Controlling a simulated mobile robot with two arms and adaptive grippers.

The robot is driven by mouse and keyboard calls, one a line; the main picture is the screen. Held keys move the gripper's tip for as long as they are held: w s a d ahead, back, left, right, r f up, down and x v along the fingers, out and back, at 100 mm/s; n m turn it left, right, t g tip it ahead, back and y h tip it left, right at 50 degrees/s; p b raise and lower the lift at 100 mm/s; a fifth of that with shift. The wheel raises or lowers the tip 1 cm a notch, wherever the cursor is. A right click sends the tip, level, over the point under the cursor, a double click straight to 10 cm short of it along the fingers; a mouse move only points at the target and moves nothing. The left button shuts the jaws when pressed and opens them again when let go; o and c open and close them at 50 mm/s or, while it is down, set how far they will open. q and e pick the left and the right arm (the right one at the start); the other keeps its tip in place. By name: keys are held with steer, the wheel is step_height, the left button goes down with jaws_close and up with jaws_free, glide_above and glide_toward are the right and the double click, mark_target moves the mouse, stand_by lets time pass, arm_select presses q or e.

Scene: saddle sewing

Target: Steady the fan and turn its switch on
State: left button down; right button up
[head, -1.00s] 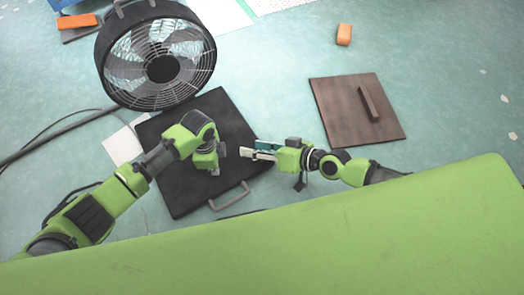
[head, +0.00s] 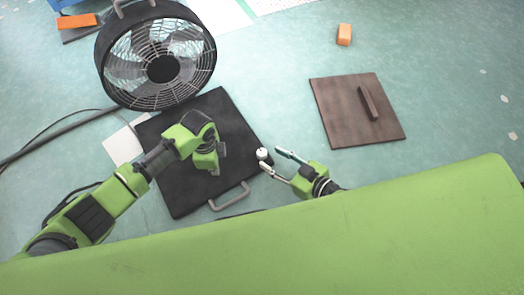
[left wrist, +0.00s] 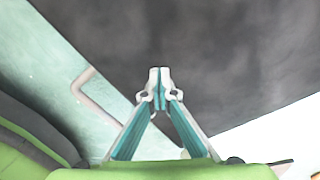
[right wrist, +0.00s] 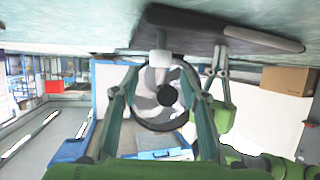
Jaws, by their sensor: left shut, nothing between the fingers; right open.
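The black round fan (head: 163,68), with a wire grille and a top handle, stands upright behind the black mat. It also shows in the right wrist view (right wrist: 145,108), between the fingers. I cannot make out its switch. My left gripper (head: 215,172) is over the mat, in front of the fan and apart from it. In the left wrist view its fingers (left wrist: 159,76) are shut and empty. My right gripper (head: 271,153) is open near the mat's right edge, well apart from the fan.
The black mat (head: 230,120) has a grey handle (head: 229,196) at its front edge. A brown board (head: 345,118) lies at right, with an orange block (head: 344,34) behind it. A cable (head: 50,138) runs left of the fan. Floor between mat and board is clear.

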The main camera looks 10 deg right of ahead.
mark_target(263, 153)
steer(key=x, duration=0.6)
steer(key=shift+a, duration=0.1)
steer(key=c, duration=1.1)
